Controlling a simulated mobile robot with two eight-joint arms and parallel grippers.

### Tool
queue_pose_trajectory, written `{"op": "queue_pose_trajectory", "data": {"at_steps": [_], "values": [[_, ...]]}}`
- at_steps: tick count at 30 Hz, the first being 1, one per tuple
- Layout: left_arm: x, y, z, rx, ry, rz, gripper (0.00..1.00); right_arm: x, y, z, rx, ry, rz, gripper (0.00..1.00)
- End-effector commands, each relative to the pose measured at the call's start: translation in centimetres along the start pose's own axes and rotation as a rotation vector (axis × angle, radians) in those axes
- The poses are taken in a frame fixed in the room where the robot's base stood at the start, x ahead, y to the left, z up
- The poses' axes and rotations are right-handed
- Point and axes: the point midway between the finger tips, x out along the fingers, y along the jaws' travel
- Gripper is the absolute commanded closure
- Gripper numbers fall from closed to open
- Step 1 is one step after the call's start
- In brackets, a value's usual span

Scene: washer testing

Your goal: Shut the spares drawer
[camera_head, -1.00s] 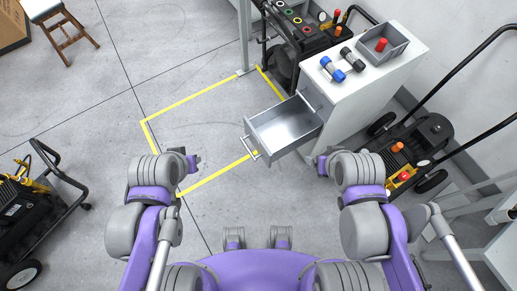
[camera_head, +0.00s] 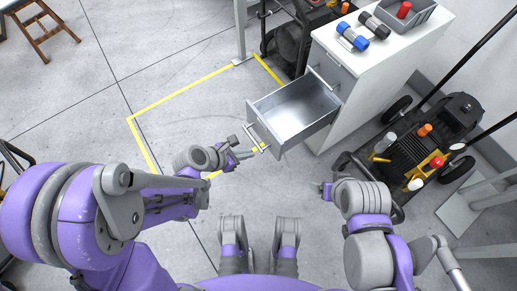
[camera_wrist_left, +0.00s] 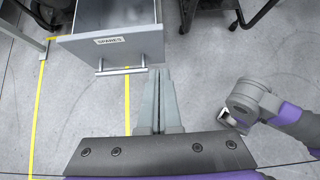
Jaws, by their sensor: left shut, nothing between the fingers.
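The spares drawer (camera_head: 300,128) is pulled out from the white cabinet (camera_head: 375,75), and its inside looks empty. In the left wrist view its grey front (camera_wrist_left: 135,48) carries a SPARES label and a bar handle (camera_wrist_left: 122,71). My left gripper (camera_head: 248,155) is shut and empty, just in front of the handle in the head view. In the left wrist view its fingertips (camera_wrist_left: 159,74) appear right of the handle; I cannot tell whether they touch anything. My right gripper (camera_head: 320,187) is small, below and right of the drawer, apart from it; its jaws are unclear.
A wheeled machine (camera_head: 430,150) stands right of the cabinet, another (camera_head: 290,45) behind the drawer. Yellow tape (camera_head: 180,92) marks the floor; the floor left of the drawer is clear.

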Motion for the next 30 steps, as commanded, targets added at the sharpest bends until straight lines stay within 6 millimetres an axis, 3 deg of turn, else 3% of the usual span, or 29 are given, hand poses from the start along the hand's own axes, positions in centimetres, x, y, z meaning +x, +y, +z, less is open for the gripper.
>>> {"op": "queue_pose_trajectory", "data": {"at_steps": [14,21,30], "values": [[9.6,0.0,0.1,0.007,0.001,-0.002,1.00,3.1,0.0,0.8,0.000,-0.009,0.000,0.17],[11.4,0.0,2.4,0.006,0.001,0.000,1.00,3.2,0.0,0.8,0.000,-0.010,0.000,0.17],[11.8,0.0,2.9,0.005,0.002,0.002,1.00,3.2,0.0,0.8,0.000,-0.010,0.000,0.17]]}}
